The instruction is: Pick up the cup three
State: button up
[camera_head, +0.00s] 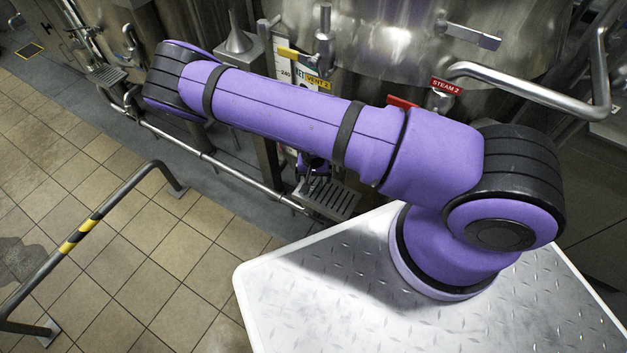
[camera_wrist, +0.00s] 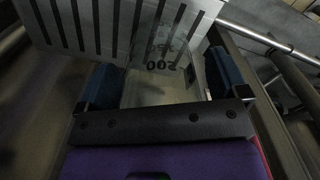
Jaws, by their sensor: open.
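A clear cup (camera_wrist: 160,88) with dark printed marks, a 200 among them, shows in the wrist view. The print appears upside down there. My gripper (camera_wrist: 165,76) is open, with one blue-padded finger on each side of the cup. I cannot tell whether either pad touches it. Beyond the cup is a slotted metal grate (camera_wrist: 95,25); it also shows in the head view (camera_head: 335,200), under the arm. In the head view my arm hides the cup and most of the gripper. I see no number three on the cup.
A thick pipe (camera_head: 530,90) juts out at right. A striped rail (camera_head: 85,230) stands at left on open tiled floor.

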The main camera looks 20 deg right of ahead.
jog(key=c, duration=1)
jog(key=shift+r, duration=0.15)
